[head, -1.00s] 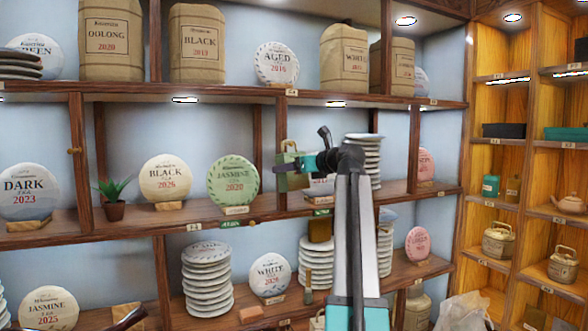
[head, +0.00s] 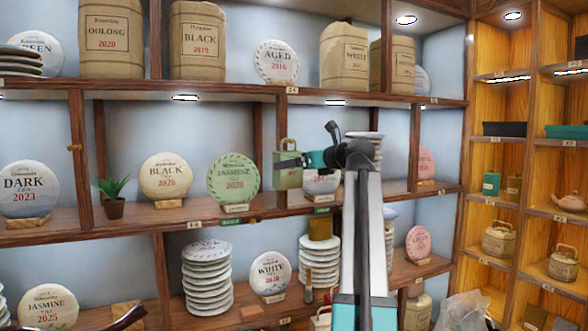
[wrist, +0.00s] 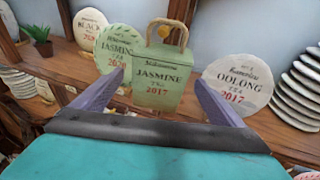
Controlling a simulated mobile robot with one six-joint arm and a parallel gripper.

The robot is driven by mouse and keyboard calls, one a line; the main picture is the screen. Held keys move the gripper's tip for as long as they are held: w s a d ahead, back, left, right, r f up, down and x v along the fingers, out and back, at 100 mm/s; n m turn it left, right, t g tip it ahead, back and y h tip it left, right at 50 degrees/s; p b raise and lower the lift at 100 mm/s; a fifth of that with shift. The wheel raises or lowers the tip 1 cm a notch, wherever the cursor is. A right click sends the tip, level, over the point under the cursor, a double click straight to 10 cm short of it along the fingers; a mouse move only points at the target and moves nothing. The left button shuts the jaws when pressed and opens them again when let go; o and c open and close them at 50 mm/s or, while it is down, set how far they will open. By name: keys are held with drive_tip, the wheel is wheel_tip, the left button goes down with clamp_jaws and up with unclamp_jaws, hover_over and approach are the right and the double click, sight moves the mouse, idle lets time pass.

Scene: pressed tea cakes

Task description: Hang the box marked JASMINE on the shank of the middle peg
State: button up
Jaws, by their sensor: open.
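The green box marked JASMINE (wrist: 160,78) stands upright in the middle of the wrist view. Its pale loop handle goes around a brass peg (wrist: 165,31), whose end shows inside the loop. The peg's shank is hidden. In the head view the box (head: 287,178) is in front of a shelf upright, at the middle level. My gripper (wrist: 158,98) is open, one finger low on each side of the box, with a gap visible on both sides. In the head view my gripper (head: 302,159) comes to the box from the right.
Another peg (head: 72,150) is on the left upright. A green JASMINE disc (wrist: 117,47) stands left of the box and a white OOLONG disc (wrist: 237,84) close on its right. A plate stack (wrist: 302,85) is farther right. The shelf edge runs below.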

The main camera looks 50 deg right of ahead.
drive_tip(key=b+v, duration=0.3)
drive_tip(key=v, duration=0.8)
drive_tip(key=shift+s+f, duration=0.1)
idle(0.5)
